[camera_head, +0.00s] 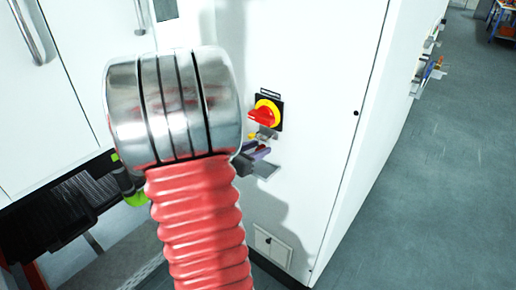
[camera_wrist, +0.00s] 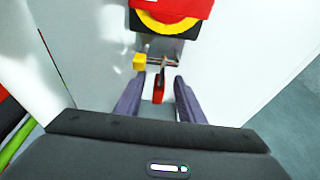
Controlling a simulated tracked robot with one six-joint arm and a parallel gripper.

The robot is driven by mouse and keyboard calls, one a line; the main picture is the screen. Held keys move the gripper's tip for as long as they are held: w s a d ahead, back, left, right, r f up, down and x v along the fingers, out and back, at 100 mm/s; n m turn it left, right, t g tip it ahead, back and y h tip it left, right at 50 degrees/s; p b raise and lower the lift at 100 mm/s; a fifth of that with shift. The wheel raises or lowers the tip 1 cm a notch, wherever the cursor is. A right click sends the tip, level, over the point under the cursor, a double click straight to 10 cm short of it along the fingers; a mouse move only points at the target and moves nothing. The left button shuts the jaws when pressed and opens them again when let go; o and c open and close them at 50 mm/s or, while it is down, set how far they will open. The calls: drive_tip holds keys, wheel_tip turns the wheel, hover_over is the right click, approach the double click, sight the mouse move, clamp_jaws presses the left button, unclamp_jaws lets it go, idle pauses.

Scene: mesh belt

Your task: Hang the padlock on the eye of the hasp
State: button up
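The small red padlock (camera_wrist: 158,88) shows in the wrist view between the two purple fingers of my gripper (camera_wrist: 160,78). Gaps show on both sides of it, so the fingers are open around it and apart from it. The padlock is just below the grey metal hasp (camera_wrist: 164,61); whether its shackle passes through the eye is too small to tell. In the head view the hasp (camera_head: 266,132) sits under the rotary switch. My gripper (camera_head: 262,151) is just below it, partly hidden behind my arm.
A red and yellow rotary switch (camera_head: 265,113) is on the white cabinet (camera_head: 318,90) right above the hasp. A yellow block (camera_wrist: 139,61) is at the hasp's left end. A small grey shelf (camera_head: 265,170) juts out below. Open grey floor (camera_head: 430,190) lies to the right.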

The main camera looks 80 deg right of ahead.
drive_tip(key=shift+a, duration=0.1)
drive_tip(key=shift+w+a+r, duration=0.2)
drive_tip(key=shift+w+a, duration=0.15)
drive_tip(key=shift+a, duration=0.15)
drive_tip(key=v, duration=1.2)
drive_tip(key=shift+a, duration=0.25)
